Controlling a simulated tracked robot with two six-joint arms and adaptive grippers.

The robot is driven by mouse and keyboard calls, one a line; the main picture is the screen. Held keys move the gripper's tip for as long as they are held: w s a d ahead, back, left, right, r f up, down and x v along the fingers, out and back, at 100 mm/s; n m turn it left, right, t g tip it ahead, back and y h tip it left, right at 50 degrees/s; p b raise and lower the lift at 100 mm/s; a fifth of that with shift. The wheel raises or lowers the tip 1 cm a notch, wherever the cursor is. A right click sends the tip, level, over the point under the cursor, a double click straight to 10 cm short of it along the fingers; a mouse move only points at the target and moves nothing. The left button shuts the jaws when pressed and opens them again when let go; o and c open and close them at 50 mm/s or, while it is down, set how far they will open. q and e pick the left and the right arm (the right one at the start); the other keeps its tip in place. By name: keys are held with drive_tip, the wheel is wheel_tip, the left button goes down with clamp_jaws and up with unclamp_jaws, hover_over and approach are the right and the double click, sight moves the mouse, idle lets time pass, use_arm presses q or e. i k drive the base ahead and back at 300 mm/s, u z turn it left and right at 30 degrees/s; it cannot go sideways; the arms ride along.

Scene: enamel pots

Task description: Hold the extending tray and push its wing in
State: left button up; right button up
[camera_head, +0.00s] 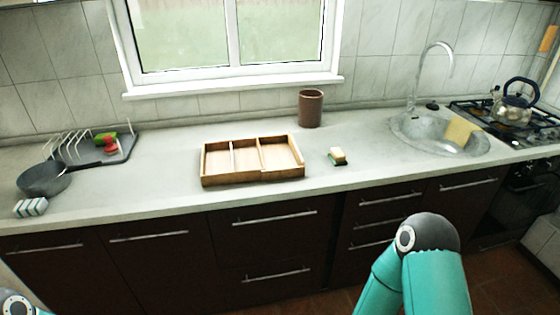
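The extending tray (251,180) is a light wooden tray with three compartments. It sits on the grey countertop, in the middle, below the window. Its right section looks like the wing (285,172), with a slightly offset front edge; how far it is drawn out is hard to tell. Nothing touches the tray. Parts of my two arms show at the lower left corner and lower right, but neither gripper is in the picture.
A brown cup (311,108) stands behind the tray to the right. A sponge (338,157) lies right of the tray. A dish rack (92,148) and a dark pan (44,180) are at left. A sink (438,134) and a kettle (515,105) are at right. Counter around the tray is clear.

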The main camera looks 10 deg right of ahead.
sight(284, 159)
drive_tip(key=z, duration=0.35)
drive_tip(key=i, duration=1.65)
drive_tip(key=u, duration=0.3)
